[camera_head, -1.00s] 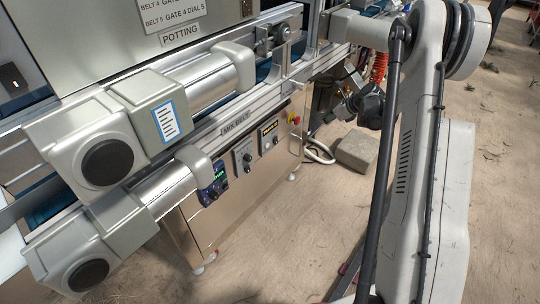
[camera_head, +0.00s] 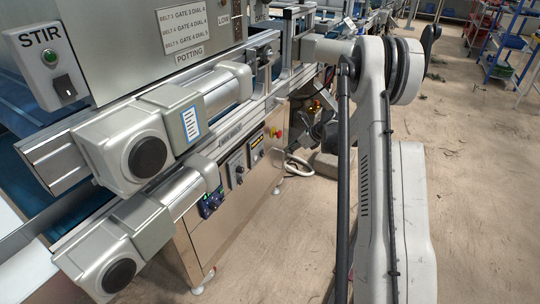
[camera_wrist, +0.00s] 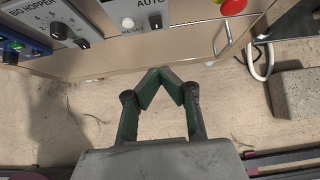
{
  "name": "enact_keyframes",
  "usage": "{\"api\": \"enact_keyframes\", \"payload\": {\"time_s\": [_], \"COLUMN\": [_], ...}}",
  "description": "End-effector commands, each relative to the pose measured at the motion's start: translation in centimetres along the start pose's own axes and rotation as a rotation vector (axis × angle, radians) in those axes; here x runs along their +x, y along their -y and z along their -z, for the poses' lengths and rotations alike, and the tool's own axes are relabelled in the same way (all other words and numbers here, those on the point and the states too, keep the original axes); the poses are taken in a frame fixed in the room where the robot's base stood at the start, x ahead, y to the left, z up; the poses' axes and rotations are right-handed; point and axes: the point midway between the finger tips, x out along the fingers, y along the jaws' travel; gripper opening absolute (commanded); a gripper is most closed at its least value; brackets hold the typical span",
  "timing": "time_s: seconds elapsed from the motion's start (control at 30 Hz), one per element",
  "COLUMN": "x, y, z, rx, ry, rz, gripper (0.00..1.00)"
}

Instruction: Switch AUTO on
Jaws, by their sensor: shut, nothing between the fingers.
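The AUTO box (camera_wrist: 140,14) is at the top of the wrist view, a pale panel cut off by the frame edge. It carries a black switch (camera_wrist: 155,22) under the word AUTO and a white RESET button (camera_wrist: 128,23) to its left. I cannot tell the switch's position. In the head view the box (camera_head: 256,152) is small, on the machine's front. My gripper (camera_wrist: 166,74) is shut and empty, its green and black fingertips together. In the wrist picture the tips are below the switch, visibly apart from it. In the head view the fingertips cannot be made out.
The BIG HOPPER dial box (camera_wrist: 52,20) is left of the AUTO box, with a blue controller (camera_wrist: 18,48) beyond it. A red button (camera_wrist: 233,6) and a metal handle (camera_wrist: 222,40) are to the right. A concrete block (camera_wrist: 296,94) lies on the floor.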

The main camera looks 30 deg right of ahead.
Motion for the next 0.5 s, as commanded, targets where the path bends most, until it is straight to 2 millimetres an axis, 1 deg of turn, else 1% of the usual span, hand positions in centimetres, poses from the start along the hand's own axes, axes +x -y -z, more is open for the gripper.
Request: {"api": "enact_keyframes", "payload": {"time_s": [0.17,0.5], "x": [1.6,7.8], "y": [0.0,-0.1], "z": [0.1,0.2], "rx": [-0.001,-0.003], "ry": [0.000,-0.001], "rz": [-0.001,-0.001], "gripper": [0.00,0.00]}}
